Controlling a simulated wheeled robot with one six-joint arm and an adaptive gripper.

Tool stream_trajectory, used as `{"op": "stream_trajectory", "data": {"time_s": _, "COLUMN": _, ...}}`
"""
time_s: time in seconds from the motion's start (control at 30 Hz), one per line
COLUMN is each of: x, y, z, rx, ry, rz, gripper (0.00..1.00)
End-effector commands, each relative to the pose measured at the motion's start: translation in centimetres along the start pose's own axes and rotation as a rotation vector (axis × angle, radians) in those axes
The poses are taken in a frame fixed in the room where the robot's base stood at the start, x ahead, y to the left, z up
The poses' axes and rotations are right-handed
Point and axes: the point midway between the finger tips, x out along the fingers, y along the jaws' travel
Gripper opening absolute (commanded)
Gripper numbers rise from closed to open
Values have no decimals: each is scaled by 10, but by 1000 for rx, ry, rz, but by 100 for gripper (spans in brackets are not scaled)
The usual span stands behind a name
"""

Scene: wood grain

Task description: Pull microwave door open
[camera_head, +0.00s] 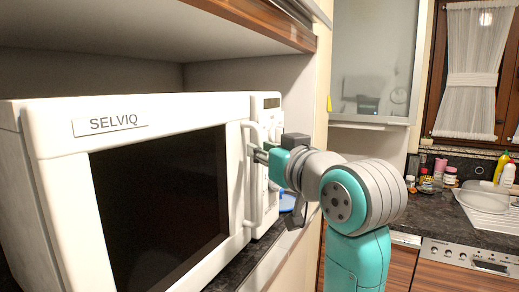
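The white microwave (60,110) stands in a shelf niche at the left, with a SELVIQ label on its front. Its dark-windowed door (165,200) looks closed. A white upright handle (248,190) runs along the door's right edge, next to the control panel (270,105). My gripper (258,156) is at the upper part of the handle, reaching in from the right. Its fingertips are small and partly hidden, so I cannot tell whether they close around the handle.
A shelf board (160,30) lies above the microwave. A blue item (287,200) sits behind my gripper beside the panel.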

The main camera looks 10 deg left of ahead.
Motion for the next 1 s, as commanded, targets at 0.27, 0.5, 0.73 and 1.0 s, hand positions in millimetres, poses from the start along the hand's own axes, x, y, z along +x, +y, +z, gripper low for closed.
{"op": "stream_trajectory", "data": {"time_s": 0.27, "x": 17, "y": 0, "z": 0, "rx": -1, "ry": 0, "rz": 0, "gripper": 25}}
{"op": "stream_trajectory", "data": {"time_s": 0.5, "x": 17, "y": 0, "z": 0, "rx": -1, "ry": 1, "rz": 0, "gripper": 25}}
{"op": "stream_trajectory", "data": {"time_s": 0.73, "x": 17, "y": 0, "z": 0, "rx": -1, "ry": 1, "rz": 0, "gripper": 0}}
{"op": "stream_trajectory", "data": {"time_s": 1.0, "x": 16, "y": 4, "z": 0, "rx": 0, "ry": 1, "rz": 13, "gripper": 0}}
